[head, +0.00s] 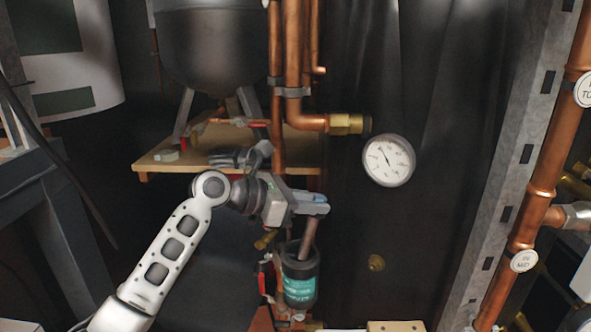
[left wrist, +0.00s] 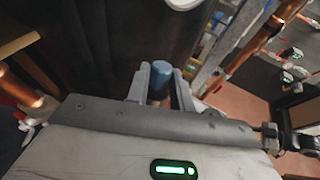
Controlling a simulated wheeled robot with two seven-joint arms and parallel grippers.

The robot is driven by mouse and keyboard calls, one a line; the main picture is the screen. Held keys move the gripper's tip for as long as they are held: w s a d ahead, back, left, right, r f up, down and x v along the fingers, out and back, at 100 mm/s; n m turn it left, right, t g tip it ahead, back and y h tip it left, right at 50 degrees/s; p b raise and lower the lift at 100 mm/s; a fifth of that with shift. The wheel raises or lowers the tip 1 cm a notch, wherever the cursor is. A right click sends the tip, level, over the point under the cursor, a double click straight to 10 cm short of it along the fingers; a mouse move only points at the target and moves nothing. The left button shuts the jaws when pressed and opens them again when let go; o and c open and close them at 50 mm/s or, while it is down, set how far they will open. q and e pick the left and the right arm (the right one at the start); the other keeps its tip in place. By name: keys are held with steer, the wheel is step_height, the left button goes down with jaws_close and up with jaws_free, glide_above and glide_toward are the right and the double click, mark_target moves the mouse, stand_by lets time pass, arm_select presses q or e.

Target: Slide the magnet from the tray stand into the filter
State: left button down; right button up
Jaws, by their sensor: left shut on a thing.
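My left gripper (head: 318,205) is shut on the magnet (head: 309,234), a rod with a blue top and a brownish shaft. The rod hangs down, slightly tilted, and its lower end meets the top opening of the filter (head: 299,277), a black cylinder with a teal label. I cannot tell how deep the tip sits inside. In the left wrist view the blue top of the magnet (left wrist: 161,72) shows between the two fingers (left wrist: 160,88). The tray stand cannot be made out for certain. My right gripper is not in view.
Copper pipes (head: 292,60) and a brass fitting (head: 347,123) run above the filter. A round pressure gauge (head: 388,160) is at right. A wooden shelf (head: 160,160) under a dark tank (head: 207,45) lies behind my arm. A red-handled valve (head: 263,278) is beside the filter.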

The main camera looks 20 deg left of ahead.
arm_select(q)
steer(key=shift+w+a+f+n+t+y+p, duration=0.2)
steer(key=shift+w+a+n+t+y+p, duration=0.1)
steer(key=shift+w+a+n+t, duration=0.4)
steer(key=shift+w+a+f+n+t+y+p, duration=0.25)
steer(key=shift+w+a+n+t, duration=0.2)
steer(key=shift+a+n+t, duration=0.45)
steer(key=shift+w+a+f+n+t+y+p, duration=0.15)
steer(key=shift+w+a+n+t+y, duration=0.3)
steer(key=shift+t, duration=0.55)
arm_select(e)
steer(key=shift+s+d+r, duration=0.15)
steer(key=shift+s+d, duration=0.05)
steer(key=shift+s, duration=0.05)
arm_select(q)
steer(key=shift+w+a+f, duration=0.1)
steer(key=shift+w+f, duration=0.05)
steer(key=shift+f, duration=0.2)
steer(key=shift+f, duration=0.7)
steer(key=shift+f, duration=0.15)
steer(key=shift+f+b, duration=0.55)
steer(key=shift+f, duration=0.3)
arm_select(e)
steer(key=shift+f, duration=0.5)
arm_select(q)
steer(key=shift+f, duration=0.15)
